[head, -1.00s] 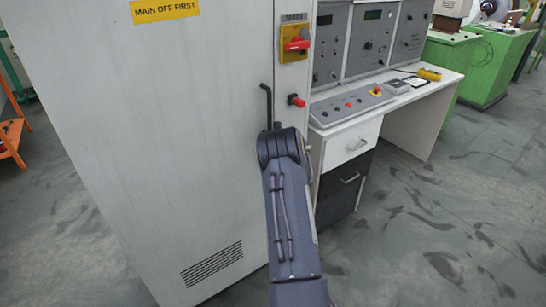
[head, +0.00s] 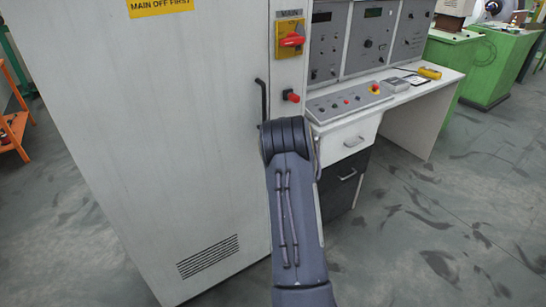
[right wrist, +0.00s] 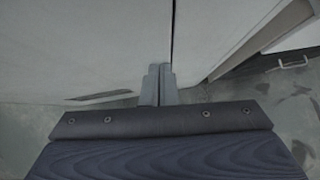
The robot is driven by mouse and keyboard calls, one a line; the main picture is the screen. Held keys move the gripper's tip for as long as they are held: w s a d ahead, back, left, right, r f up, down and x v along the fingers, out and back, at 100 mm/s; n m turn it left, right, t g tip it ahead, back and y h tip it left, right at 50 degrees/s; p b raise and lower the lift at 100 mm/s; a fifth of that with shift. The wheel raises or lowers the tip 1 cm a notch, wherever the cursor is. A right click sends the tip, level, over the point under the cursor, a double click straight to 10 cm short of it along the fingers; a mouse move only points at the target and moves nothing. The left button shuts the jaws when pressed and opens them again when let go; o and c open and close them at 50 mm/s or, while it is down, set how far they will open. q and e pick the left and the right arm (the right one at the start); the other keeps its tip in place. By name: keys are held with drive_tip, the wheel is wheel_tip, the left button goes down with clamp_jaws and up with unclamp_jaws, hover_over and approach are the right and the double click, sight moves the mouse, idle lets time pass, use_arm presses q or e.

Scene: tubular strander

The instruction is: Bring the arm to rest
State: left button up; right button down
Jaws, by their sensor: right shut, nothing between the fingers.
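My right arm (head: 296,215) reaches up from the bottom of the head view, in front of the pale grey cabinet (head: 150,130). Its wrist end covers my right gripper there. In the right wrist view my right gripper (right wrist: 160,68) is shut and empty, its two fingers side by side in front of the cabinet face and its dark door seam. I cannot tell the exact gap to the cabinet. The cabinet has a black bar handle (head: 262,100), a red knob (head: 291,96) and a MAIN switch (head: 291,40) with a red handle on yellow. My left gripper is out of view.
A white desk (head: 420,88) with drawers, a control panel (head: 347,101) and grey instrument boxes (head: 371,40) stands right of the cabinet. Green machines (head: 496,65) are farther back. An orange stand (head: 12,130) is at far left. The floor at right is clear.

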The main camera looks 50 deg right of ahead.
drive_tip(key=s+a+r+m+t+h, duration=0.1)
drive_tip(key=s+a+r+m+h, duration=0.15)
drive_tip(key=a+r+m, duration=0.45)
drive_tip(key=s+a+r+m+t+h, duration=0.1)
drive_tip(key=s+a+r+m, duration=0.2)
drive_tip(key=r+m, duration=0.7)
drive_tip(key=s+a+f+m+g+y, duration=0.1)
drive_tip(key=s+a+m+y, duration=0.2)
drive_tip(key=a, duration=0.9)
drive_tip(key=s+a+f+m+g+y, duration=0.1)
drive_tip(key=s+a+f+m+y, duration=0.1)
drive_tip(key=s+a+m+y, duration=0.2)
drive_tip(key=s+a+f+m+g+y, duration=0.1)
drive_tip(key=s+a+m+y, duration=0.3)
drive_tip(key=s+a+m, duration=0.4)
drive_tip(key=s+a, duration=0.3)
drive_tip(key=a, duration=0.4)
drive_tip(key=s+a+g, duration=0.1)
drive_tip(key=s+a, duration=0.2)
drive_tip(key=a, duration=0.4)
drive_tip(key=shift+s+a+f+m, duration=0.15)
drive_tip(key=shift+a+f+m, duration=0.1)
drive_tip(key=shift+m, duration=0.15)
